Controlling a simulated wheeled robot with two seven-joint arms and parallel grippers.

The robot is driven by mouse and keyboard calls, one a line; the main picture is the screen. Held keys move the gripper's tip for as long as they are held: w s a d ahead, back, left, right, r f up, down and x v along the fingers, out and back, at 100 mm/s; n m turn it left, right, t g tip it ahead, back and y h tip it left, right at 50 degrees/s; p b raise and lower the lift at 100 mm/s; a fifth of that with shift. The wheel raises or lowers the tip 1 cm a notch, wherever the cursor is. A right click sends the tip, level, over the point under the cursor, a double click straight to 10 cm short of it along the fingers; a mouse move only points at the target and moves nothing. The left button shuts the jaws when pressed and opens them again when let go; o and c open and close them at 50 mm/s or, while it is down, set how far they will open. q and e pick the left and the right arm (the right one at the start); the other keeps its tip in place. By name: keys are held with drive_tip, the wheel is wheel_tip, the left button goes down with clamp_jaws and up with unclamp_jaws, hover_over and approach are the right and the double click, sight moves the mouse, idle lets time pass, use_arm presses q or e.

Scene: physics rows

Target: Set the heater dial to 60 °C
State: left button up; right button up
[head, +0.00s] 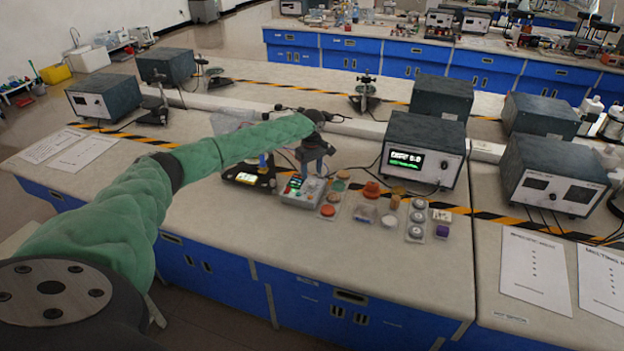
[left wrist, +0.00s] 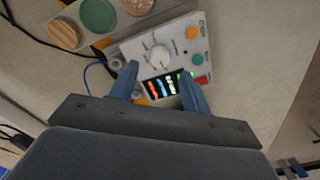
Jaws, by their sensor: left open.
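The heater control box (head: 302,192) is a light grey panel on the bench, below my left gripper. In the left wrist view the heater box (left wrist: 165,58) shows a round white dial (left wrist: 160,57) with markings around it, a dark lit display and small coloured buttons. The dial's setting is too small to read. My left gripper (head: 312,172) points down over the box; in the left wrist view its two blue fingers (left wrist: 160,85) are apart and empty. The dial lies beyond the fingertips, not between them. My right gripper is not in view.
A black device with a yellow part (head: 249,174) stands left of the box. The bench front is clear.

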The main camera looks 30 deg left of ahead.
sight(312, 182)
use_arm(q)
wheel_tip(312, 182, down, 3)
drive_tip(key=shift+f+p, duration=0.15)
drive_tip(key=shift+p, duration=0.4)
drive_tip(key=shift+f, duration=0.8)
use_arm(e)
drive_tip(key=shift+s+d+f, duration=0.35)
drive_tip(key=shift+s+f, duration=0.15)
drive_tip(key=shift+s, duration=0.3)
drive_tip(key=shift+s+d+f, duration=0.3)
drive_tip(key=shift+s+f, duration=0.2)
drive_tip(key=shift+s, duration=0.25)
use_arm(q)
drive_tip(key=shift+c, duration=0.5)
drive_tip(key=c, duration=0.9)
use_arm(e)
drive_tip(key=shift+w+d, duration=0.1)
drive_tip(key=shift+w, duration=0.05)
